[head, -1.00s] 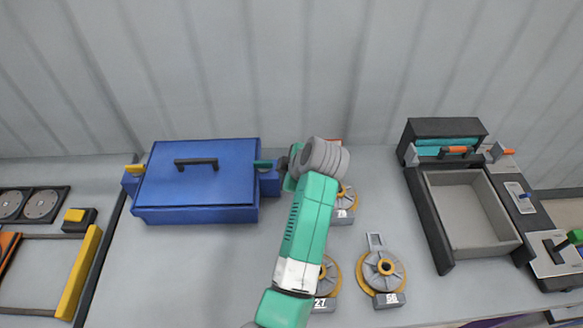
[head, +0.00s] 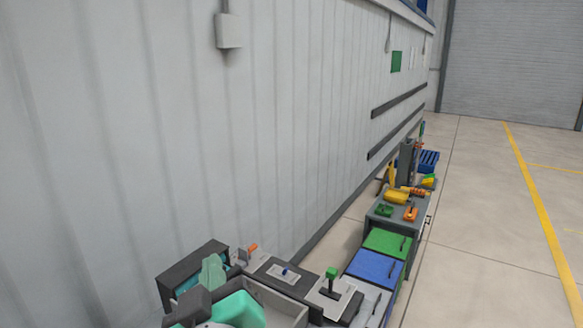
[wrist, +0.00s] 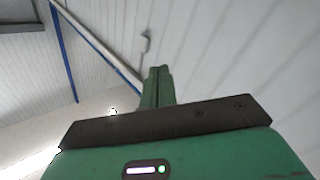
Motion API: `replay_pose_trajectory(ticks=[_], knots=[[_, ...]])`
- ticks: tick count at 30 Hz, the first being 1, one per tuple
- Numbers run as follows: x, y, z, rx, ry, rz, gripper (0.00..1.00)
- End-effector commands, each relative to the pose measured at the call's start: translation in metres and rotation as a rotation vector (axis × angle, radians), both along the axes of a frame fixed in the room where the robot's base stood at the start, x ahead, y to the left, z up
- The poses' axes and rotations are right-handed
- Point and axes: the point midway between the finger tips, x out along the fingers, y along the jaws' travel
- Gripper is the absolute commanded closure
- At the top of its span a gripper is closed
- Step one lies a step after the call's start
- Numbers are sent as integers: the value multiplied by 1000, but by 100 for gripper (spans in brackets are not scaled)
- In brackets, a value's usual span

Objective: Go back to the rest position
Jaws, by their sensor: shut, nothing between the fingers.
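My gripper (wrist: 157,72) points up in the wrist view, its two green fingers together with nothing between them. Only the pale wall and ceiling lie beyond its tips. In the head view my green arm shows at the bottom left, in front of the grey open tray (head: 272,300) and a dark box with a teal roll (head: 190,284). The arm hides part of both.
A panel with a green-topped lever (head: 332,280) stands right of the tray. Green (head: 388,243) and blue (head: 376,266) lidded boxes and a cart (head: 400,212) with tools follow along the wall. The floor (head: 490,220) at right is clear.

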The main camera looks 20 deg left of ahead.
Motion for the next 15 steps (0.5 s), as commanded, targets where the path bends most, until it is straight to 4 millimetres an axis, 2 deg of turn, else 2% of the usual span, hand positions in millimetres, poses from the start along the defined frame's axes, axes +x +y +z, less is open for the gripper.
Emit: replay_pose_trajectory(ticks=[1, 3, 5, 6, 8, 9, 10, 12, 15], knots=[[-7, -36, 25, 92, -51, -73, 100], [-24, -87, 61, 234, -135, -165, 100], [-45, -129, 89, 351, -218, -234, 100], [-63, -156, 107, 426, -277, -272, 100], [-95, -194, 131, 533, -376, -320, 100], [-119, -217, 146, 599, -447, -346, 100], [-114, -212, 189, 598, -434, -335, 100], [-111, -209, 234, 598, -423, -329, 100], [-111, -208, 284, 602, -417, -325, 100]])
